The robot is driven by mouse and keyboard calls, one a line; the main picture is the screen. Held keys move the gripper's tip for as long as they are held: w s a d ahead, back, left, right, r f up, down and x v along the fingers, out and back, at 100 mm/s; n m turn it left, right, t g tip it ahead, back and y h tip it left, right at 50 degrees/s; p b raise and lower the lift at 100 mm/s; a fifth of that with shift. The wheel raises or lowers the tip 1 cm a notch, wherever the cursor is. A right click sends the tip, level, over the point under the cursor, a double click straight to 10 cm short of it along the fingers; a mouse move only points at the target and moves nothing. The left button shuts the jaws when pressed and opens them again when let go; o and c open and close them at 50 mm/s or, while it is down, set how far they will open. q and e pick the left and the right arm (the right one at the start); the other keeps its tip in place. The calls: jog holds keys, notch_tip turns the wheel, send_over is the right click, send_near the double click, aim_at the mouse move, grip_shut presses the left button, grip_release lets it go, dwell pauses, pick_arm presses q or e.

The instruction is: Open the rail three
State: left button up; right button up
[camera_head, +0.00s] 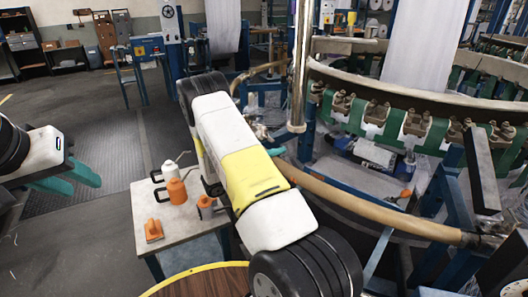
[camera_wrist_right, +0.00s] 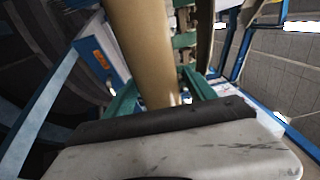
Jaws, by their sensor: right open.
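In the head view a tan curved rail (camera_head: 385,213) runs along the front of the circular loom (camera_head: 400,115). Another tan rail piece (camera_head: 262,70) shows behind my right arm. I cannot tell by number which is rail three. In the right wrist view a tan rail (camera_wrist_right: 143,50) runs between the green fingers of my right gripper (camera_wrist_right: 160,95), which is open around it. I cannot tell whether the fingers touch it. My left gripper (camera_head: 85,180) is at the far left, open and empty, away from the loom.
A small table (camera_head: 160,220) left of my right arm holds an orange can (camera_head: 177,191), a white can (camera_head: 170,170) and an orange block (camera_head: 153,231). A shiny vertical post (camera_head: 300,65) stands beside the rail. Blue frame bars surround the loom.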

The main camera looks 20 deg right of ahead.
jog(key=shift+d, duration=0.8)
grip_shut()
